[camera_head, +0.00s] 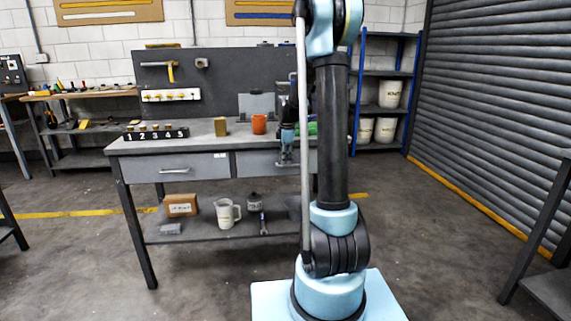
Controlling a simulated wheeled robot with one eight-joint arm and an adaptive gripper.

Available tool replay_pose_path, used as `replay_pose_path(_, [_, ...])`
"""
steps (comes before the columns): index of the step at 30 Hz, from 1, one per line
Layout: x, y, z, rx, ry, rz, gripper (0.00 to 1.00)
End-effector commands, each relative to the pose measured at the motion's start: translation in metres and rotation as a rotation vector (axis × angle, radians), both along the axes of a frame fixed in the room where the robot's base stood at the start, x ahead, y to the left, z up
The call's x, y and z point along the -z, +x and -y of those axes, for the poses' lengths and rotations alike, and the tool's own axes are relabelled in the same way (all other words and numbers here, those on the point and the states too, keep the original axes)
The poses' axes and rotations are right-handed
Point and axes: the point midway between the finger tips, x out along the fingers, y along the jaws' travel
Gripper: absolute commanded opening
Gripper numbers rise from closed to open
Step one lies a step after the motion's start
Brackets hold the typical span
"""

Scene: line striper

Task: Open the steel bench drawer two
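The steel bench (132,147) stands ahead with two grey drawers under its top. The left drawer (150,169) has a bar handle (176,170) and looks shut. The right drawer (255,164) also looks shut. My arm covers much of it, and its handle cannot be made out. I cannot read a number on either drawer. My gripper (287,158) is small and partly merged with the arm behind it, in front of the right drawer. Whether its fingers are apart or touch the drawer cannot be told.
The lower shelf holds a cardboard box (181,205) and a white jug (226,213). A blue rack (385,73) stands behind. Floor before the bench's left half is clear.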

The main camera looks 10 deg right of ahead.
Motion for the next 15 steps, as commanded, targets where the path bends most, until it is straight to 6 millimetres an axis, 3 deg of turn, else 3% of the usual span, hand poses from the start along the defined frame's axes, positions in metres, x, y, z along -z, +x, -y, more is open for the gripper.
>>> replay_pose_path(6, [0.018, 0.003, 0.000, 0.000, 0.000, 0.000, 0.18])
replay_pose_path(15, [0.021, 0.004, 0.000, 0.000, 0.000, 0.000, 0.18])
